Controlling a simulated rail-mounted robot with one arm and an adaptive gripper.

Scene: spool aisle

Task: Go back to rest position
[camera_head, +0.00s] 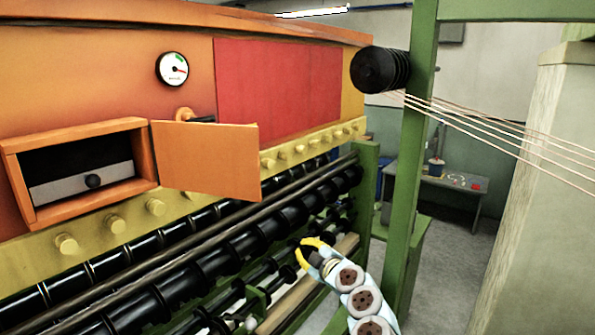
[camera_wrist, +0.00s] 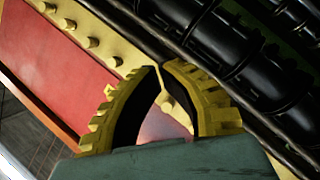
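My gripper (camera_head: 299,246) is in front of the machine's dark rollers, low and right of centre in the head view. Its arm comes up from the bottom edge. In the wrist view my gripper (camera_wrist: 162,66) shows two curved yellow fingers with black inner faces. Their tips nearly meet, and nothing is held between them. Through the narrow space between them I see a red panel and a yellow rail of the machine behind. No touch with the machine can be made out.
An orange box (camera_head: 80,168) with its door (camera_head: 205,158) swung open juts from the machine. Yellow knobs (camera_head: 156,207) line the rail above the rollers (camera_head: 180,245). A green post (camera_head: 412,150) carries a black spool (camera_head: 380,69) with strands. A table (camera_head: 445,184) stands behind; grey floor is free at right.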

